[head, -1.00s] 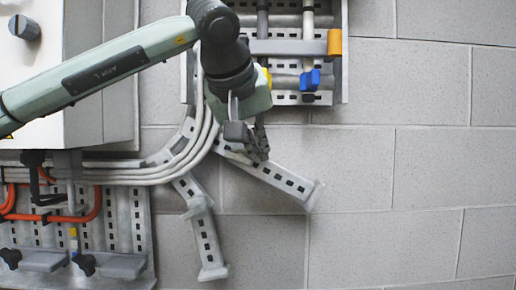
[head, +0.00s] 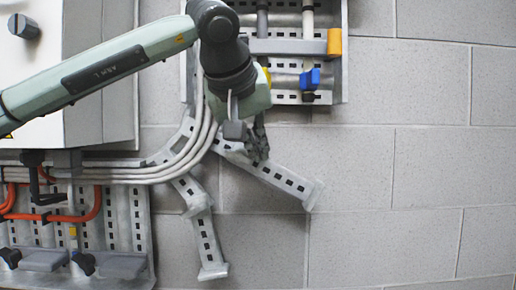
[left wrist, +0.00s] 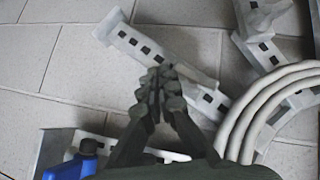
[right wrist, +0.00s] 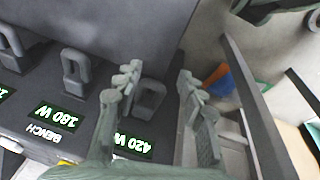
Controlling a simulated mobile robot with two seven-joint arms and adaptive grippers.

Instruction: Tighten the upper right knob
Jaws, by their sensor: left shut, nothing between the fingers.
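My left gripper (head: 258,145) hangs in front of the wall, just below the upper panel. It is shut and empty, and its closed fingertips also show in the left wrist view (left wrist: 160,88). Two dark knobs, a left one (head: 11,258) and a right one (head: 84,263), sit on the lower left panel, well away from this gripper. A dark round knob (head: 25,27) is on the pale cabinet at the top left. I cannot tell which is the upper right knob. My right gripper (right wrist: 155,88) is open, with a grey loop handle (right wrist: 150,100) showing between its fingers.
Slotted metal brackets (head: 268,176) and bent grey pipes (head: 190,160) lie behind the left gripper. A blue valve handle (head: 309,79) is on the upper panel (head: 343,90). Bare block wall (head: 430,160) fills the right side. The right wrist view shows a dark surface with lit wattage labels (right wrist: 134,143).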

